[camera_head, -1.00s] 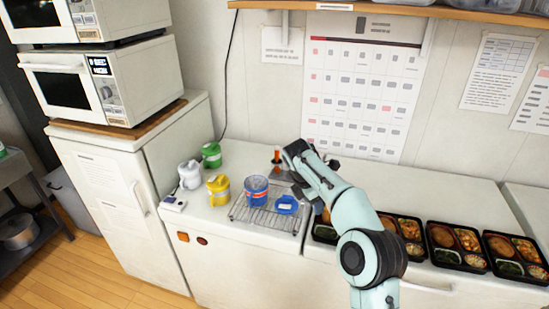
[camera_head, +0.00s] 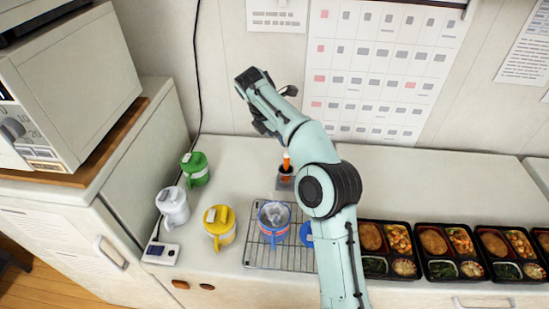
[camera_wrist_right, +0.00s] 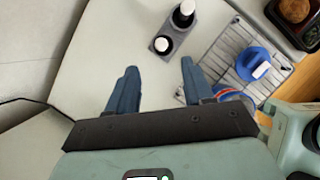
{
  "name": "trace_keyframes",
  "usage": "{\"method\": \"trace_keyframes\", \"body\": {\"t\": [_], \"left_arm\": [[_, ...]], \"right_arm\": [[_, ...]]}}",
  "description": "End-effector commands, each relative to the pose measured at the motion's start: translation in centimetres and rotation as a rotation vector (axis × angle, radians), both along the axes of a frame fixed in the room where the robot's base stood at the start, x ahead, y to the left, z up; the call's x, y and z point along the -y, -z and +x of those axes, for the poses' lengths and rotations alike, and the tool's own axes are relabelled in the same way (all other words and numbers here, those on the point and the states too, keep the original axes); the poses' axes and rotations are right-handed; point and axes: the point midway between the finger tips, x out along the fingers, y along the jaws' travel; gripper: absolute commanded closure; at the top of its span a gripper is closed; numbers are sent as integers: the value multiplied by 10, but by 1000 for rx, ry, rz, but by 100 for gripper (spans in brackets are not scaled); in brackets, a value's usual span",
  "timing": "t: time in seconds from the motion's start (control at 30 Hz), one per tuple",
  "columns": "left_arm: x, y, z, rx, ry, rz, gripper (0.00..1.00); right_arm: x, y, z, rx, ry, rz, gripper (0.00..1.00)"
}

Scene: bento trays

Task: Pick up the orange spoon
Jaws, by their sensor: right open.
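The holder shows in the right wrist view (camera_wrist_right: 181,41) with two dark, pale-topped upright items; I cannot tell there which is the spoon. My right gripper (camera_head: 264,124) is above and left of the spoon in the head view, apart from it. In the wrist view the right gripper (camera_wrist_right: 159,70) has its blue fingers spread with nothing between them, and the holder lies beyond the fingertips. My left gripper is not in view.
A wire rack (camera_head: 257,253) holds a blue canister (camera_head: 273,232) and a blue item (camera_head: 306,234) partly behind my arm. Yellow (camera_head: 220,236), white (camera_head: 173,207) and green (camera_head: 196,168) containers stand left. Bento trays (camera_head: 388,273) line the right front. The back right counter is clear.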

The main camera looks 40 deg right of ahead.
Motion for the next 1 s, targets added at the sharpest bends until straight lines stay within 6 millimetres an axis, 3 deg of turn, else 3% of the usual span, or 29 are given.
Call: {"method": "trace_keyframes", "body": {"t": [0.4, 0.67, 1.0], "left_arm": [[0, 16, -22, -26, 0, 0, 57], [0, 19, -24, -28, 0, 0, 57], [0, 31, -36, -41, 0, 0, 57]], "right_arm": [[26, 69, 0, -7, 2, 0, 49], [32, 81, 2, -2, 0, 0, 49], [47, 124, 6, -2, 3, 3, 49]]}}
